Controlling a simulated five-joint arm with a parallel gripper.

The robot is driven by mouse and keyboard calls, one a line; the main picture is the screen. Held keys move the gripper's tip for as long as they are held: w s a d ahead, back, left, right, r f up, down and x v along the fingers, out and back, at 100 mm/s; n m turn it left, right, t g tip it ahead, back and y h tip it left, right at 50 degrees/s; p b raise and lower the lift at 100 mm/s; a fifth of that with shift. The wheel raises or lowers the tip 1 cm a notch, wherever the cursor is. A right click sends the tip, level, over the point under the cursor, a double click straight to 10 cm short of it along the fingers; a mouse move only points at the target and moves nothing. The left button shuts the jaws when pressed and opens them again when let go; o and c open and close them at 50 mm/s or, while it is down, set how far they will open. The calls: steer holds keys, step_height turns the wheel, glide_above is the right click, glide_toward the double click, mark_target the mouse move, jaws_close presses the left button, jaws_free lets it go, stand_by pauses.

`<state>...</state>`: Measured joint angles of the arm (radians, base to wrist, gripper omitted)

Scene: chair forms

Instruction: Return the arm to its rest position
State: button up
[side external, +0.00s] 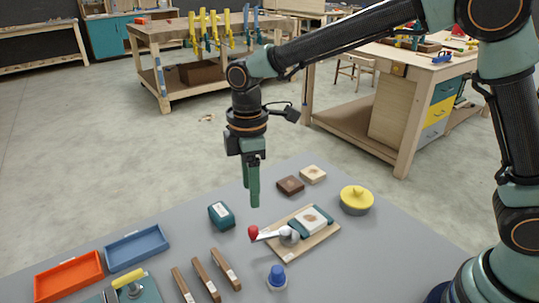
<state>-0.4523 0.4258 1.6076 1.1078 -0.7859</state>
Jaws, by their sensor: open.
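My gripper (251,190) points straight down above the grey table, with its green fingers in the air. It is open, with nothing visible between the fingers; seen edge-on, the fingers overlap in this view. The fingertips are above the area between a dark teal block (221,214) and a wooden board (318,247). The board bears a toggle clamp with a red-tipped handle (266,234) and a teal-framed piece (311,220). My arm reaches in from the right, with its base at the lower right.
A dark brown block (290,185), a pale wooden block (313,174) and a yellow-lidded pot (356,199) stand at the back right. An orange tray (69,277) and a blue tray (137,247) lie left. Wooden sticks (206,279) and a blue-capped item (277,276) are in front.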

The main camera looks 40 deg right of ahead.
steer(key=s+d+r+m+t, duration=0.2)
steer(key=s+d+r+m, duration=0.1)
steer(key=d, duration=0.3)
steer(key=s+d+r+m+t, duration=0.1)
steer(key=s+d+r+m, duration=0.2)
steer(key=s+d+m, duration=0.2)
steer(key=s+d+r+m+t, duration=0.2)
steer(key=s+d+m, duration=0.2)
steer(key=d+m, duration=0.2)
steer(key=d, duration=0.2)
steer(key=shift+d+r+t, duration=0.3)
steer(key=shift+r, duration=0.1)
